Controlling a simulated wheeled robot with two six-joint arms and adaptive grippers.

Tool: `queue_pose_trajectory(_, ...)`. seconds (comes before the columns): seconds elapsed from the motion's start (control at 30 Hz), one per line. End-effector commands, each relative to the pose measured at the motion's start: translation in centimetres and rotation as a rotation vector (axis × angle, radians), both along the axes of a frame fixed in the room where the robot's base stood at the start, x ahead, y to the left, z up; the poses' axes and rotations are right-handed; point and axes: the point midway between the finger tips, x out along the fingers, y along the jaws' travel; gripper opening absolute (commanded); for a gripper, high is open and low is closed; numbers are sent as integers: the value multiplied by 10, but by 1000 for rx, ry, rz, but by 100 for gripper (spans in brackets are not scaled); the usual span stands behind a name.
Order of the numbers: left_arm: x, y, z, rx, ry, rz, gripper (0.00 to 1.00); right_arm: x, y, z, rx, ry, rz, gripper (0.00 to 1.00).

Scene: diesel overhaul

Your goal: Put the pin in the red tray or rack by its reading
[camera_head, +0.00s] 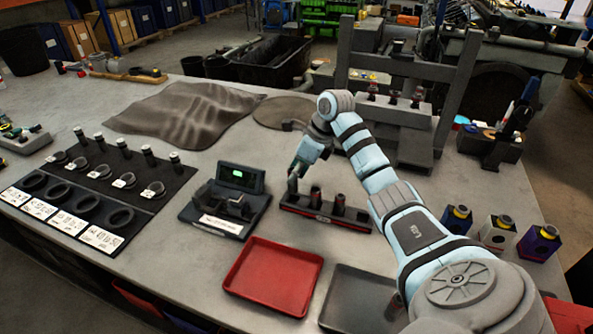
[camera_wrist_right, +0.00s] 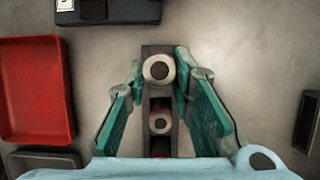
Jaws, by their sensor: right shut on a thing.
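My right gripper (camera_head: 298,170) is over the left end of a dark rack (camera_head: 345,220) that holds several upright pins. Its green fingers (camera_wrist_right: 160,100) are closed on the sides of a pin (camera_head: 292,187), whose round, hollow end (camera_wrist_right: 158,70) shows in the right wrist view. I cannot tell whether this pin is seated or slightly raised. The red tray (camera_head: 273,275) is empty, in front of the rack; it also shows at the left of the right wrist view (camera_wrist_right: 35,90). A gauge station (camera_head: 225,208) has a small green-lit display (camera_head: 237,174), its digits too small to read. My left gripper is out of view.
A dark grey tray (camera_head: 360,300) lies right of the red tray, partly behind my arm. A black mat (camera_head: 95,180) with rings and pins lies at left. A grey press frame (camera_head: 405,85) stands behind. Small boxes (camera_head: 498,232) stand at right.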

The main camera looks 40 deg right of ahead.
Motion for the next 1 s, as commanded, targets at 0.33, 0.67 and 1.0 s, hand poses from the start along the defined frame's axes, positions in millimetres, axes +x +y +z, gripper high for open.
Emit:
queue_pose_trajectory(0.33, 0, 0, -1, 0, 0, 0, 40, 0, 0, -2, 0, -1, 0, 0)
queue_pose_trajectory(0.67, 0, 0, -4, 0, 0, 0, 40, 0, 0, -11, 0, -2, 0, 0)
queue_pose_trajectory(1.0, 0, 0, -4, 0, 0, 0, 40, 0, 0, -11, 0, -1, 0, 0)
